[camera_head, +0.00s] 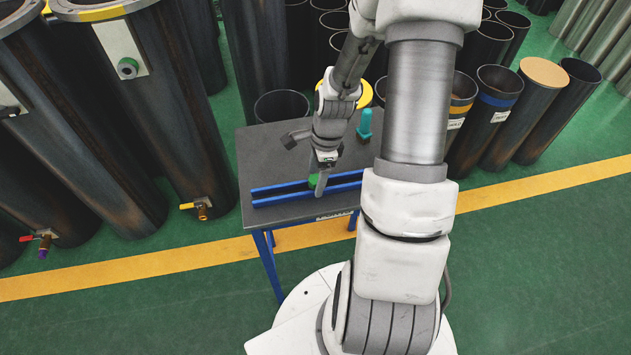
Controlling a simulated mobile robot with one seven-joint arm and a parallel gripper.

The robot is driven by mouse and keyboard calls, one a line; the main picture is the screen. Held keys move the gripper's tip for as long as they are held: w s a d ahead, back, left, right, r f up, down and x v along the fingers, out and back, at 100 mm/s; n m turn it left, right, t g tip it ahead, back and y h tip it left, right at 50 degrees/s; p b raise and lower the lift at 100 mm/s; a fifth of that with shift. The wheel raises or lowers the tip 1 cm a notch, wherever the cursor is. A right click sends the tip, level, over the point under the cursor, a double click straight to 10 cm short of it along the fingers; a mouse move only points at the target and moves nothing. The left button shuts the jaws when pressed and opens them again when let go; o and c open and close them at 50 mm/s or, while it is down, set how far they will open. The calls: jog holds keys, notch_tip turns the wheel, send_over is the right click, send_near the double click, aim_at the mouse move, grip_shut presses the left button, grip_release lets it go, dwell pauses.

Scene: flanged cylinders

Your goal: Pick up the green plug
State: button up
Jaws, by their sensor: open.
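The green plug (313,181) is a small bright green piece at the blue rails on the grey table. It is partly hidden by my gripper. My gripper (320,184) points down over the rails, with its fingers right at the plug. The jaws are open. A finger shows just right of the green piece; whether it touches the plug cannot be told from this view.
Two parallel blue rails (278,197) run across the small table (257,146). A teal object (365,123) stands at the table's back right. Large dark cylinders (188,130) stand close on the left, and several more behind and right. Green floor is open in front.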

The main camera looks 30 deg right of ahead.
aim_at(313, 179)
grip_shut()
jog(key=shift+r, duration=0.1)
dwell(0.3)
jog(key=shift+r, duration=0.4)
notch_tip(313, 179, up, 4)
jog(key=shift+f+p, duration=0.2)
jog(key=shift+p, duration=0.1)
jog(key=s+d+r, duration=0.6)
jog(key=s+d, duration=0.1)
jog(key=d, duration=0.2)
jog(key=shift+d+r+p, duration=0.2)
jog(key=shift+r+p, duration=0.05)
jog(key=shift+p, duration=0.1)
